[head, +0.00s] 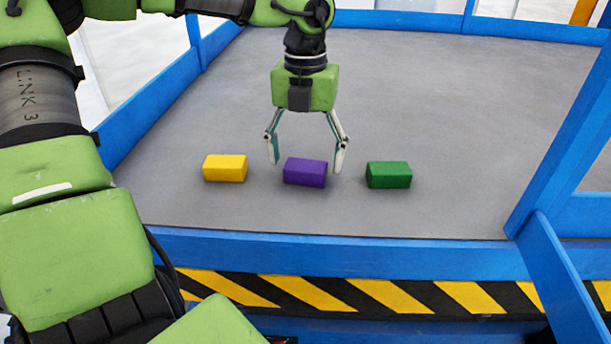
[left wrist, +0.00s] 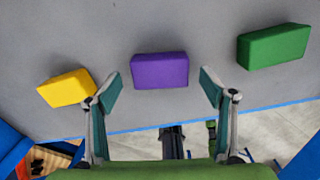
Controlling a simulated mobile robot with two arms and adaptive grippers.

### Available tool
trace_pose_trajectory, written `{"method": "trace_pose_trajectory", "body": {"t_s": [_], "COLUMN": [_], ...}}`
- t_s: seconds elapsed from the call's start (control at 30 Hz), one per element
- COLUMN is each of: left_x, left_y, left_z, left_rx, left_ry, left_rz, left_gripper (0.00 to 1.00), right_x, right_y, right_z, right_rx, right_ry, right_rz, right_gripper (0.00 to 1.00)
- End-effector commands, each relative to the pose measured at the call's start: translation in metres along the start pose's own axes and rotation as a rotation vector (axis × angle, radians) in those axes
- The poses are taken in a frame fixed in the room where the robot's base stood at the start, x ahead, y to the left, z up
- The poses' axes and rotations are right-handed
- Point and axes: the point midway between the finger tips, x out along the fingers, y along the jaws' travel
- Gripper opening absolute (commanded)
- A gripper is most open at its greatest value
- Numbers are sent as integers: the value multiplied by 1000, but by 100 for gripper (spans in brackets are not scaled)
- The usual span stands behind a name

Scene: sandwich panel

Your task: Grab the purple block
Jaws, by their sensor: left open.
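The purple block (head: 305,172) lies on the grey surface between a yellow and a green block. My left gripper (head: 306,168) points down over it, open, with one finger at each side of the block in the head view. In the left wrist view the purple block (left wrist: 160,70) shows between and just beyond the two open fingertips (left wrist: 158,86), with gaps on both sides. Nothing is held. My right gripper is not in view.
The yellow block (head: 225,168) lies to the left and the green block (head: 388,175) to the right, both apart from the purple one. A blue frame (head: 350,252) borders the grey surface (head: 440,110). The surface behind the blocks is clear.

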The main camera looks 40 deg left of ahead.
Motion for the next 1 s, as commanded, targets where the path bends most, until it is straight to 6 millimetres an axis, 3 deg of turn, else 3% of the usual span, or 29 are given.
{"method": "trace_pose_trajectory", "body": {"t_s": [0.03, 0.1, 0.37, 0.53, 1.0], "left_x": [14, 22, 23, 23, 13], "left_y": [0, 0, 0, 0, 0], "left_z": [0, 0, 0, 0, 1], "left_rx": [1, 0, -1, -1, 0], "left_ry": [3, 0, -2, -2, -3], "left_rz": [-1, 0, -1, -1, -1], "left_gripper": [75, 75, 75, 32, 32], "right_x": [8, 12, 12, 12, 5], "right_y": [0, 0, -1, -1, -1], "right_z": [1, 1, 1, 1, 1], "right_rx": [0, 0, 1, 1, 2], "right_ry": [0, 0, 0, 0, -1], "right_rz": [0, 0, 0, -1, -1], "right_gripper": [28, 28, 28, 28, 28]}}
